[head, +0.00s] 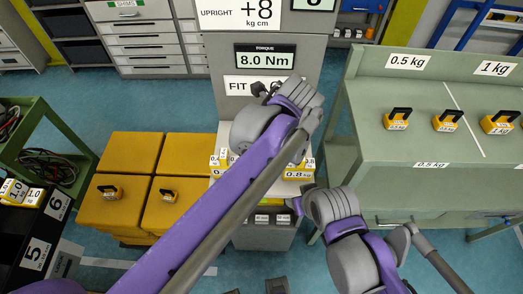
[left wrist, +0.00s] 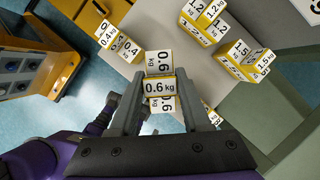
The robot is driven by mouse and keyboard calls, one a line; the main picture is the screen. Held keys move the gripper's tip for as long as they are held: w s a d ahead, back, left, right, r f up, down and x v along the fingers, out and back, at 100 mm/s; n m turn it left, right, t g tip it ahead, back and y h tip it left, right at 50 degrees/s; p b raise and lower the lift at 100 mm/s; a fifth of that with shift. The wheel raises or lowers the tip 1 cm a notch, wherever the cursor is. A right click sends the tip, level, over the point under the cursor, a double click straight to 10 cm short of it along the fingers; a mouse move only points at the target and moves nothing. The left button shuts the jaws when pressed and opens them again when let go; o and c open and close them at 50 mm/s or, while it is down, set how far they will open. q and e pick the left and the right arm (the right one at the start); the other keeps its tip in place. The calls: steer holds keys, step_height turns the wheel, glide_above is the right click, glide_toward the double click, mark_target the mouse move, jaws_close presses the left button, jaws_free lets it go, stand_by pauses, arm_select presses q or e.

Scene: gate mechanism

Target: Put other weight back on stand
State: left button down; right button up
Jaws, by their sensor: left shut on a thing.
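My left gripper (left wrist: 160,112) is shut on a yellow weight with white 0.6 kg labels (left wrist: 159,86) in the left wrist view. The held weight is over or near a light grey surface (left wrist: 150,30); I cannot tell if it touches. Other labelled weights stand there: 0.4 kg (left wrist: 119,42), 1.2 kg (left wrist: 203,20) and 1.5 kg (left wrist: 245,60). In the head view a row of yellow labelled weights, one marked 0.8 kg (head: 298,174), sits on the grey stand (head: 267,236). My left arm covers the middle of that row and hides the gripper.
A green bench (head: 400,185) at right holds several yellow weights with black handles (head: 398,119). A black unit with 1.0 kg weights (head: 18,192) is far left. A display (head: 265,57) reads 8.0 Nm.

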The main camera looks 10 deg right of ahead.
arm_select(q)
steer(key=shift+s+f, duration=0.15)
steer(key=shift+f, duration=2.95)
steer(key=shift+f, duration=0.2)
steer(key=shift+c, duration=1.8)
jaws_free()
steer(key=shift+r, duration=0.1)
